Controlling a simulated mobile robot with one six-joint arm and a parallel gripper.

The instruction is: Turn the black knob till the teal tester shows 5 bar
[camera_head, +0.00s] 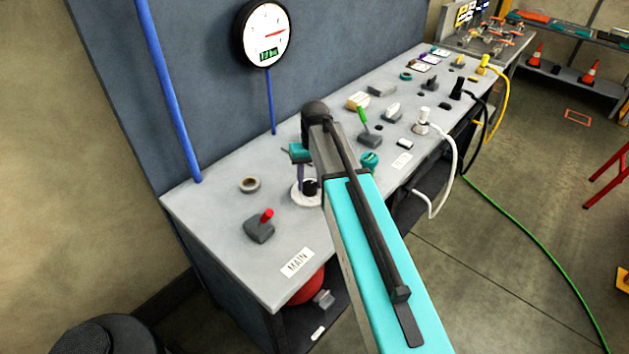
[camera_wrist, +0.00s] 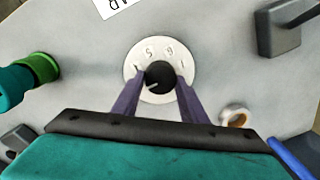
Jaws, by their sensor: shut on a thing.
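The black knob (camera_wrist: 160,75) sits on a round white dial (camera_wrist: 147,95) with numbers in the wrist view. A short white mark on the knob points to the lower left. My gripper (camera_wrist: 158,88) is shut on the knob, one purple finger on each side. In the head view my gripper (camera_head: 304,180) is over the white dial (camera_head: 300,197), and my arm partly hides it. A teal device (camera_head: 369,160) stands to the right of my arm. It also shows in the wrist view at left as a teal body with a green ring (camera_wrist: 18,82). I cannot read any value on it.
A round gauge (camera_head: 266,34) with a red needle and green readout hangs on the wall panel, its digits unclear. A red-handled lever (camera_head: 261,226) and a tape-like ring (camera_head: 250,185) stand left of the dial. A green lever (camera_head: 368,130) and white plug (camera_head: 422,121) are beyond my arm.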

